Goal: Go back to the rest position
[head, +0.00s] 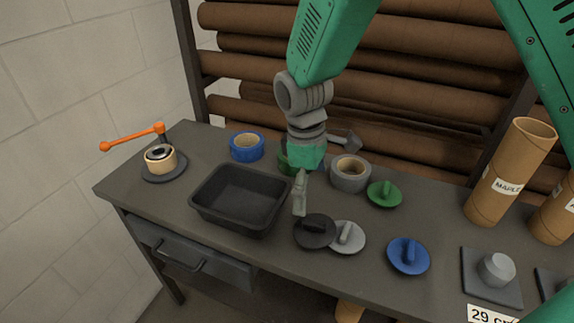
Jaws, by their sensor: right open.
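My right gripper (299,205) hangs over the table, pointing down, just right of the black tray (205,212) and above and behind the black lid (314,231). It is open, seen nearly edge-on, and nothing shows between its fingers. Its green arm comes in from the top right. I cannot tell whether the fingertips touch the tray's rim. My left gripper is not in view.
The dark table (140,190) also holds blue tape (246,147), grey tape (350,174), a green lid (384,194), a grey lid (347,237), a blue lid (408,256), an orange-handled device (160,157) and cardboard tubes (508,172). Brown rolls (420,100) fill the rack behind.

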